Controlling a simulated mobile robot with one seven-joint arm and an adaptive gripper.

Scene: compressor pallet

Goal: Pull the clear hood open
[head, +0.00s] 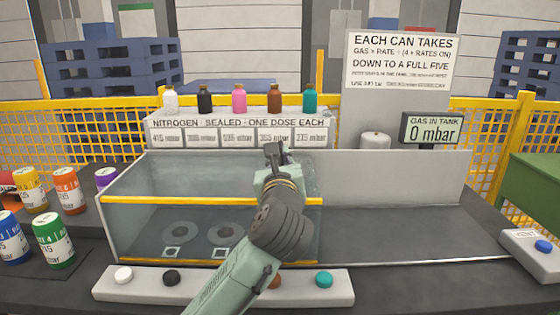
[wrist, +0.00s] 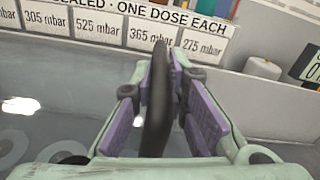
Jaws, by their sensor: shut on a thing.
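The clear hood (head: 150,200) is a see-through box with yellow strips on its edges, at the left middle of the bench in the head view. It covers a dark floor with round plates. My gripper (head: 273,153) is over the right part of the hood, with my arm hiding part of its front. In the wrist view my gripper (wrist: 160,95) has its purple pads around a dark upright bar (wrist: 157,120), which looks like the hood's handle. Where the bar joins the hood is hidden.
Behind stand several coloured bottles on a labelled shelf (head: 240,130) and a display reading 0 mbar (head: 432,129). Several cans (head: 53,243) stand at left. A button strip (head: 220,287) runs along the front. The bench right of the hood (head: 400,230) is clear.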

